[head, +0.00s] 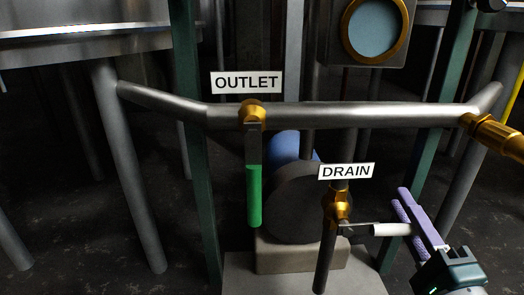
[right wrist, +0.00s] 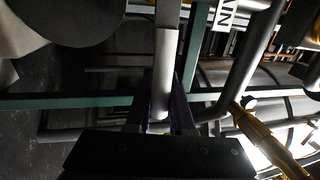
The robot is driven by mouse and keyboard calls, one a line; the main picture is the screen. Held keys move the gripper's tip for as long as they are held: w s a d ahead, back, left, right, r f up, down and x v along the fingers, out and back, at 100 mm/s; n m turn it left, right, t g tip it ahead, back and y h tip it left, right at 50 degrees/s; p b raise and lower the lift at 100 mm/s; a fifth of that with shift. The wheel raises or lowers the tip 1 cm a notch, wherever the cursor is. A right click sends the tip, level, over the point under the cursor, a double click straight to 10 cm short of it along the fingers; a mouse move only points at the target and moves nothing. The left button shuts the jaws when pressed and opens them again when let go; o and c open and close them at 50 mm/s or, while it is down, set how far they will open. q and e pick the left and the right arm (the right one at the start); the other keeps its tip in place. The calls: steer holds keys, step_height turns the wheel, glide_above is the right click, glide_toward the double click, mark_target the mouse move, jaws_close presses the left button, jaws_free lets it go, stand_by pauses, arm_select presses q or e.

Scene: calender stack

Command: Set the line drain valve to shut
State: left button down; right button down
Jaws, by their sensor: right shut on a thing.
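The drain valve (head: 337,208) is a brass body on a vertical pipe, under a white DRAIN label (head: 346,171). Its lever, with a whitish-grey grip (head: 389,230), points right, roughly level and across the pipe. My right gripper (head: 404,202), with purple fingers, is shut on the outer end of this grip. In the right wrist view the pale grip (right wrist: 165,70) runs down between the dark fingers, and its far end shows between them. My left gripper is not in view.
Left of it is the outlet valve (head: 252,114) with an OUTLET label (head: 246,83) and a green lever (head: 253,195) hanging down. A grey horizontal pipe (head: 340,115) crosses above the drain valve. A round gauge (head: 375,28) and green posts (head: 194,130) stand nearby.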

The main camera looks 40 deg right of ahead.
steer(key=c, duration=0.9)
jaws_free()
steer(key=shift+f, duration=0.1)
steer(key=shift+o, duration=0.6)
steer(key=shift+s, duration=0.1)
steer(key=p+v, duration=0.1)
steer(key=v, duration=0.9)
steer(key=shift+p, duration=0.3)
